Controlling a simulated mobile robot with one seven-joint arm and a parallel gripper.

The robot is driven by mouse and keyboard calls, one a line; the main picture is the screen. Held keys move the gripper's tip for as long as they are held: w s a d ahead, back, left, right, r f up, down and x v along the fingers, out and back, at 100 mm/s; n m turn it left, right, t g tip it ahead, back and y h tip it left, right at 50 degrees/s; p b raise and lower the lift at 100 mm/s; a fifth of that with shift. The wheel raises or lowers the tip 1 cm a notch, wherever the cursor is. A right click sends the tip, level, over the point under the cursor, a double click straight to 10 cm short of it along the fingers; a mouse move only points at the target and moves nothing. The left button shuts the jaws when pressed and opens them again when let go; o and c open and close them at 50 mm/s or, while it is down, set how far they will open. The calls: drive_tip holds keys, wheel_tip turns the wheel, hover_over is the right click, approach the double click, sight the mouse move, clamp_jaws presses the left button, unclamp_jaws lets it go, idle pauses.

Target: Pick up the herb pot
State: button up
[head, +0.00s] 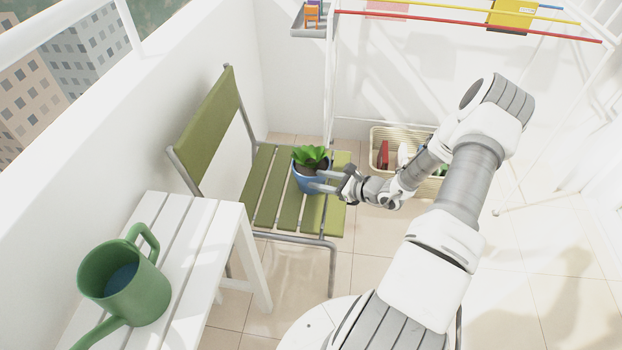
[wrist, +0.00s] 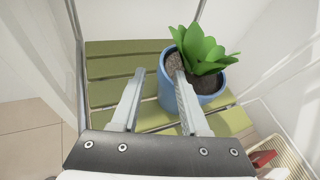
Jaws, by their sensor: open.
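The herb pot is a blue pot (head: 303,183) with dark soil and broad green leaves (head: 310,156). It stands upright on the green slatted seat of a chair (head: 262,190). My gripper (head: 315,181) is open and comes at the pot from the right in the head view. In the wrist view my gripper (wrist: 161,72) has its two fingers apart with green slats showing between them. The pot (wrist: 193,97) is mostly right of the right finger, which overlaps its left side. I cannot tell whether that finger touches it.
A white slatted table (head: 190,230) with a green watering can (head: 125,285) stands at the left. A cream basket (head: 372,150) of items is on the tiles behind my arm. A drying rack (head: 329,90) stands at the back. The chair's backrest (head: 207,122) rises left of the pot.

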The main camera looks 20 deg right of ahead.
sight(307, 177)
drive_tip(key=shift+d+b+x, duration=0.15)
drive_tip(key=shift+b+x, duration=0.45)
drive_tip(key=shift+x, duration=1)
drive_tip(key=shift+d+b+x, duration=0.1)
drive_tip(key=shift+b+x, duration=0.45)
drive_tip(key=shift+x, duration=1)
clamp_jaws()
drive_tip(key=shift+s+d+f, duration=0.1)
drive_tip(key=shift+f, duration=0.15)
drive_tip(key=shift+r, duration=0.1)
